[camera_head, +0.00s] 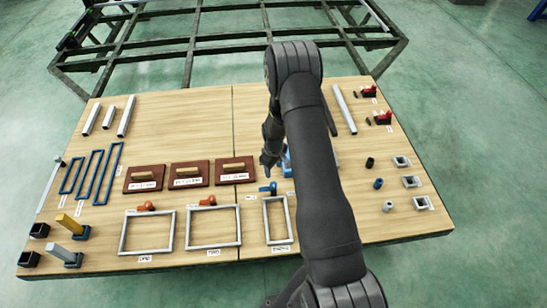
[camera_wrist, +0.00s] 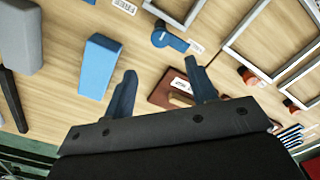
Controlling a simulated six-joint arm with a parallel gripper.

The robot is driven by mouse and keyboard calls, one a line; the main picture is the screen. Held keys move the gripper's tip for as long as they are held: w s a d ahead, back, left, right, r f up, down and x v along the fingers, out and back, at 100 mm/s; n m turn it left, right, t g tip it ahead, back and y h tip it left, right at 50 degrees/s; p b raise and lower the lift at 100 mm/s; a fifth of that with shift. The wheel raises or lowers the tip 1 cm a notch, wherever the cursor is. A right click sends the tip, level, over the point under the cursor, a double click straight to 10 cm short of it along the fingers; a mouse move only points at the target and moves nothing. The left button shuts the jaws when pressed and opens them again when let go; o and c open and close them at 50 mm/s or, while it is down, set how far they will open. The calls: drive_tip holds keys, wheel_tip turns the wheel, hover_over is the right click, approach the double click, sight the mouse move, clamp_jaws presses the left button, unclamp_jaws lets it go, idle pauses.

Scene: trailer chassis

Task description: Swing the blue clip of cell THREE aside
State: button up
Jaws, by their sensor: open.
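The blue clip (camera_head: 268,188) lies on the wooden table at the top of the small, narrow grey frame (camera_head: 266,222), left of my arm. In the wrist view the blue clip (camera_wrist: 172,39) has a round end and a short lever pointing right, beside a white label. The narrow frame (camera_wrist: 183,16) is just beyond it. My gripper (camera_head: 268,165) is above the table, on the far side of the clip in the head view. In the wrist view its fingers (camera_wrist: 161,80) are apart, with nothing held; the clip is beyond them, untouched.
Two larger frames (camera_head: 186,228) with orange clips (camera_head: 203,200) lie to the left. Brown boards with handles (camera_head: 234,170) lie behind them; one shows near my right finger. A blue block (camera_wrist: 101,65) stands left of my fingers. Bare wood lies between block and clip.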

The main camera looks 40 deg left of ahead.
wheel_tip(320, 180, up, 6)
drive_tip(key=r, duration=0.1)
hover_over(273, 184)
drive_tip(key=shift+d+f, duration=0.1)
drive_tip(key=shift+f, duration=0.15)
drive_tip(key=shift+f, duration=0.15)
idle(0.3)
wheel_tip(273, 184, down, 17)
drive_tip(key=shift+f, duration=0.1)
idle(0.6)
